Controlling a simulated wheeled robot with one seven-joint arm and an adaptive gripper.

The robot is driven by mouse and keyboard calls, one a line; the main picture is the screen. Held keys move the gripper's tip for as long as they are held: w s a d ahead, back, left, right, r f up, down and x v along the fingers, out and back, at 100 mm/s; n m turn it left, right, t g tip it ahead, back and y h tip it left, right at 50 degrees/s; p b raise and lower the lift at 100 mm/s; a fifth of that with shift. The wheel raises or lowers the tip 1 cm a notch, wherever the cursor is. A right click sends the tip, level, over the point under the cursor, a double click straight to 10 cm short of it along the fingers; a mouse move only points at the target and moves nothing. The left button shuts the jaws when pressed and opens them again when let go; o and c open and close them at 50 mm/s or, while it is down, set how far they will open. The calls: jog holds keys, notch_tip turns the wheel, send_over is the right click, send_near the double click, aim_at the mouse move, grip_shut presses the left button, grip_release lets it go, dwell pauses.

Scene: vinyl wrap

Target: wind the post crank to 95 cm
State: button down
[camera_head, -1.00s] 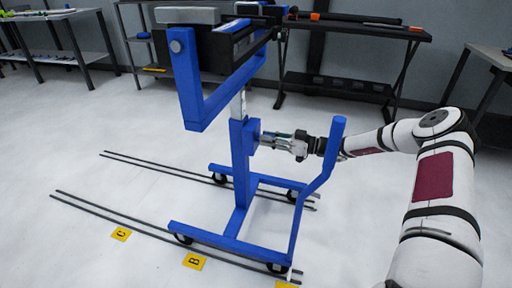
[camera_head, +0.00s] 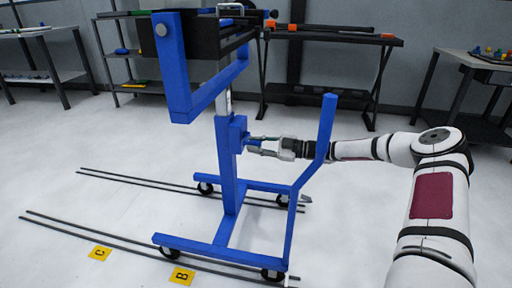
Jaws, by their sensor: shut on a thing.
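The blue wheeled stand has a central post (camera_head: 229,170) with a grey inner column (camera_head: 223,100) showing above it. The stand carries a dark upper frame with a blue bracket (camera_head: 174,60). My gripper (camera_head: 256,145) reaches in from the right at the post's right side, by the blue housing (camera_head: 238,132). It is shut on the crank there; the crank itself is small and mostly hidden by the fingers. No height scale can be read in this view.
The stand's castered base (camera_head: 215,252) stands over dark floor rails (camera_head: 130,248). Yellow floor markers C (camera_head: 99,253) and B (camera_head: 181,276) lie in front. A blue upright handle (camera_head: 326,128) rises close to my arm. A dark table (camera_head: 335,38) stands behind, and a grey table (camera_head: 470,62) at right.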

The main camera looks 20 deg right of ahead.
jog(key=shift+s+a+f, duration=0.1)
jog(key=shift+f, duration=0.1)
jog(key=c, duration=1.4)
grip_release()
jog(key=shift+o, duration=0.2)
jog(key=shift+r, duration=0.1)
jog(key=v, duration=1.2)
